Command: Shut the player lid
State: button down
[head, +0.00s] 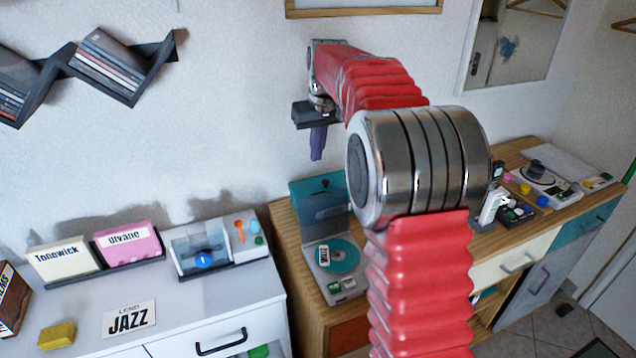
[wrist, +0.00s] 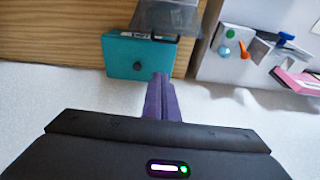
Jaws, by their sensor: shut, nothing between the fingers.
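A player (head: 350,292) stands on the wooden cabinet, with its teal and clear lid (head: 318,200) raised and leaning back towards the wall. A teal disc (head: 342,256) with a white label lies in the open player. My gripper (head: 317,158) has purple fingers pressed together and empty. It hangs in the air above the raised lid, apart from it in the head view. In the wrist view the teal end of the lid (wrist: 125,58), with a dark round knob, shows just beyond my fingertips (wrist: 161,78); I cannot tell the exact gap. My arm hides the area right of the player.
A white cabinet at left bears a second device (head: 205,262) with a blue knob, a pink case (head: 128,246), a cream case (head: 62,256), a JAZZ card (head: 129,319) and a yellow block (head: 57,336). Several small devices (head: 535,180) stand at right. A zigzag shelf (head: 115,70) hangs upper left.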

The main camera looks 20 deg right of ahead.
jog(key=shift+w+d+f, duration=0.3)
jog(key=shift+w, duration=0.15)
jog(key=x, duration=0.9)
jog(key=shift+a+f, duration=0.1)
jog(key=shift+f, duration=0.3)
jog(key=shift+s+r, duration=0.1)
jog(key=shift+s, duration=1.85)
jog(key=shift+s+a, duration=0.1)
jog(key=shift+a, duration=0.1)
